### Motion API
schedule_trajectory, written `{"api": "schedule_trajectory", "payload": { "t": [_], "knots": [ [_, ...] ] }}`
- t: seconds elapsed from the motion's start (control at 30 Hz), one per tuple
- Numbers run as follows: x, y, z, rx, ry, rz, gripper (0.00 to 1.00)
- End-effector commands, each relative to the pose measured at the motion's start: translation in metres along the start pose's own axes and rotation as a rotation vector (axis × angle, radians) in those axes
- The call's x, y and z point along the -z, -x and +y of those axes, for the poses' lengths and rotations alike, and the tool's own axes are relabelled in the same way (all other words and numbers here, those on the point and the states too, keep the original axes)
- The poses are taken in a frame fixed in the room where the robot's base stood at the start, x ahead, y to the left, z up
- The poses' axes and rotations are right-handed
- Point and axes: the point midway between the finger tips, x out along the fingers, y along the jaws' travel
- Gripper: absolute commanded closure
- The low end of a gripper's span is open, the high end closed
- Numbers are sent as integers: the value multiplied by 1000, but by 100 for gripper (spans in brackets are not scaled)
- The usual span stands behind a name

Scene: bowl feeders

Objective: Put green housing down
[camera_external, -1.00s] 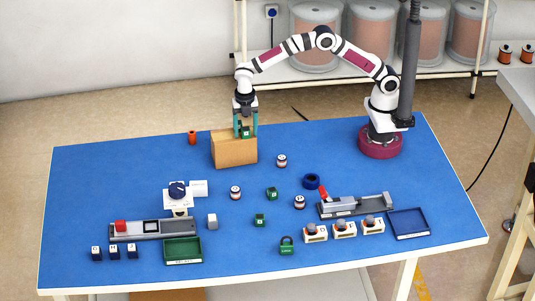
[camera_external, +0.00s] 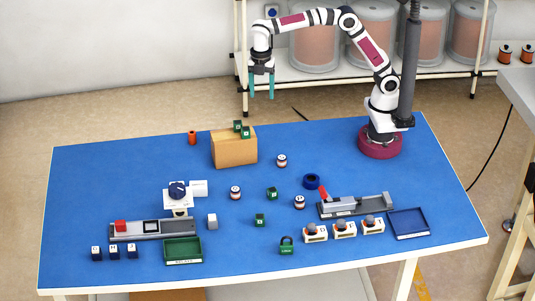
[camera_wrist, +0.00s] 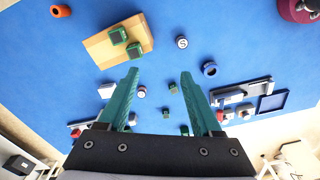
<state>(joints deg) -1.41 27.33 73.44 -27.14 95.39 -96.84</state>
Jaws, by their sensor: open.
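Two green housings sit on top of the wooden block: one nearer the back (camera_external: 237,126) and one nearer the front (camera_external: 246,132). Both show in the wrist view, side by side on the block (camera_wrist: 97,52). Two more green housings lie on the blue table near its middle, one (camera_external: 272,193) behind the other (camera_external: 260,220). My gripper (camera_external: 262,97) is open and empty, raised above and behind the wooden block (camera_external: 233,152). In the wrist view its teal fingers (camera_wrist: 158,90) are spread apart with nothing between them.
A green tray (camera_external: 183,261) and a blue tray (camera_external: 408,236) stand near the front edge. A grey fixture with a red block (camera_external: 150,231), a clamp fixture (camera_external: 355,208), several small round parts and a green padlock (camera_external: 287,249) are spread around. The table's back left is mostly clear.

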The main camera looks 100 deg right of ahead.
Motion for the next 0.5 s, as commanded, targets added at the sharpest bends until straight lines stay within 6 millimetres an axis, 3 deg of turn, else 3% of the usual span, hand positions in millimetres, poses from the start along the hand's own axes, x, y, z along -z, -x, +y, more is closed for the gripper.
{"api": "schedule_trajectory", "payload": {
  "t": [0.03,0.13,0.2,0.3,0.4,0.5],
  "knots": [
    [-12,14,-35,5,-179,15,34],
    [-41,20,-120,36,-655,40,34],
    [-60,9,-180,65,-980,51,34],
    [-81,-17,-247,104,-1359,53,34],
    [-93,-40,-285,132,-1591,47,34],
    [-97,-49,-299,142,-1682,42,34]
  ]
}}
